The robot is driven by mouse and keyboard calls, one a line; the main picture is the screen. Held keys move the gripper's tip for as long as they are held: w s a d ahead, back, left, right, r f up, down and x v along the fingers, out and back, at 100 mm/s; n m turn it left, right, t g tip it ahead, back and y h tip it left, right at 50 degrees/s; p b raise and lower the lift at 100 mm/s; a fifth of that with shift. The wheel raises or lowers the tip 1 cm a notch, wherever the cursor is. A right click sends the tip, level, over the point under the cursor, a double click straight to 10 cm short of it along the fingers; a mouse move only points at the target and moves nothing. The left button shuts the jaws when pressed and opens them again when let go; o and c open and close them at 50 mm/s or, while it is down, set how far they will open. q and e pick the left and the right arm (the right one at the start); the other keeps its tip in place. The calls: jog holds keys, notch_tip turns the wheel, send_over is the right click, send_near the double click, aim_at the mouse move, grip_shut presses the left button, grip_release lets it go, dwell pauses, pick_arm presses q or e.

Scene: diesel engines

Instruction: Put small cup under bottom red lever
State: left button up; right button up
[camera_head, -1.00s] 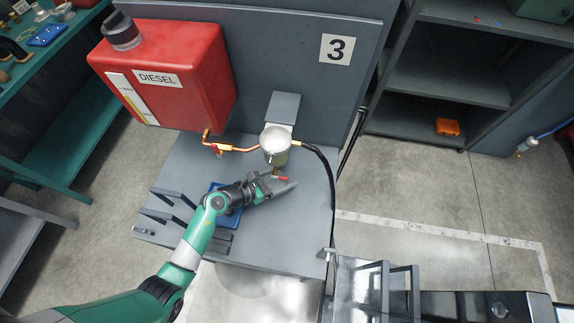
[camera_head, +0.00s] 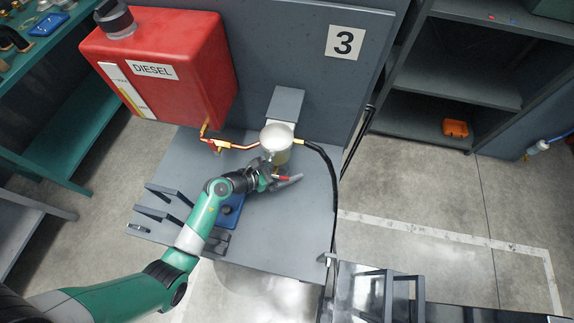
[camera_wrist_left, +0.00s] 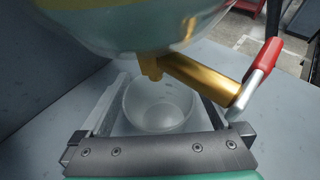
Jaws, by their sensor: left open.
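The small cup (camera_wrist_left: 160,105) is translucent and stands upright on the grey bench top in the left wrist view, under the brass outlet (camera_wrist_left: 152,68) of the filter bowl. The bottom red lever (camera_wrist_left: 265,58) is on a brass valve stem at the upper right there. In the head view the red lever (camera_head: 283,178) shows beside my gripper. My left gripper (camera_head: 277,180) is open, low by the filter, with one finger on either side of the cup. I cannot tell whether the fingers touch it. The cup cannot be made out in the head view. My right gripper is not in view.
The filter (camera_head: 278,137) with a white top hangs from the grey panel just above my gripper. A red diesel tank (camera_head: 175,85) is at the left, joined by a copper pipe. A blue tray (camera_head: 230,208) lies behind my forearm. A black hose (camera_head: 328,170) runs down the right side.

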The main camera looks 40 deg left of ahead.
pick_arm(q)
jog(key=shift+r, duration=0.3)
jog(key=p+v, duration=0.7)
jog(key=v, duration=0.4)
jog(key=shift+s+r, duration=0.15)
jog(key=shift+r, duration=0.05)
jog(key=shift+s, duration=0.3)
